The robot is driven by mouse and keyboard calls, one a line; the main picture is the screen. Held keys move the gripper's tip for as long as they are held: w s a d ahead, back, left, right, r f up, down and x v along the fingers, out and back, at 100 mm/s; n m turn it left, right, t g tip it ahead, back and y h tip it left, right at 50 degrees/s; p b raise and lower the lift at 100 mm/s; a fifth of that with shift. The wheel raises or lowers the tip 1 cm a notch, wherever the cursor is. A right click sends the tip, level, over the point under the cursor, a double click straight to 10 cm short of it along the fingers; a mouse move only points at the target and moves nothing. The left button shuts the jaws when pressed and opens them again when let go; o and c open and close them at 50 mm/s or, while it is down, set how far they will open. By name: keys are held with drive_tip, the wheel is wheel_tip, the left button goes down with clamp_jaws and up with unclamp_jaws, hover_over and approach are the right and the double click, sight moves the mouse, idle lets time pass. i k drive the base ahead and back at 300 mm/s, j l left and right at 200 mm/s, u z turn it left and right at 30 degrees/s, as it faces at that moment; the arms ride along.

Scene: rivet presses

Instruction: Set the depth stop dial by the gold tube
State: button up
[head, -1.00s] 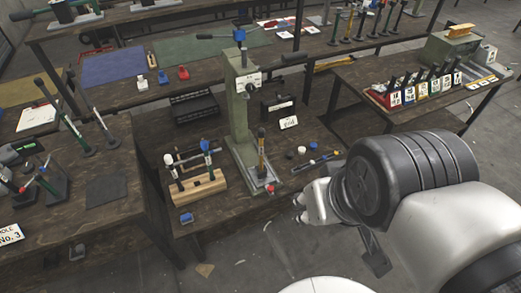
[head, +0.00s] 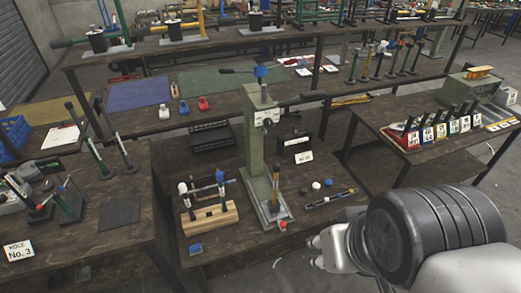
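A green rivet press (head: 258,145) with a blue cap and a black lever stands upright on the middle bench. Its head carries a white plate (head: 266,118) with a small dark round part beside it; I cannot tell for certain whether this is the depth stop dial, and no marks are readable. A slim gold and dark tube (head: 275,188) stands upright at the front of the press, over its pale base plate (head: 275,213). My gripper (head: 314,252) is at the bench's front right edge, apart from the press and low to its right. Its fingers are small and partly hidden by my wrist.
A wooden block with upright tools (head: 210,217) stands left of the press. Small caps (head: 316,185) and a thin rod (head: 331,199) lie to its right. A dark box with a white tag (head: 298,146) is behind. A right-hand table holds numbered blocks (head: 426,134).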

sight(268, 122)
drive_tip(key=i+l+z, duration=0.55)
drive_tip(key=i+l, duration=0.1)
drive_tip(key=i, duration=0.1)
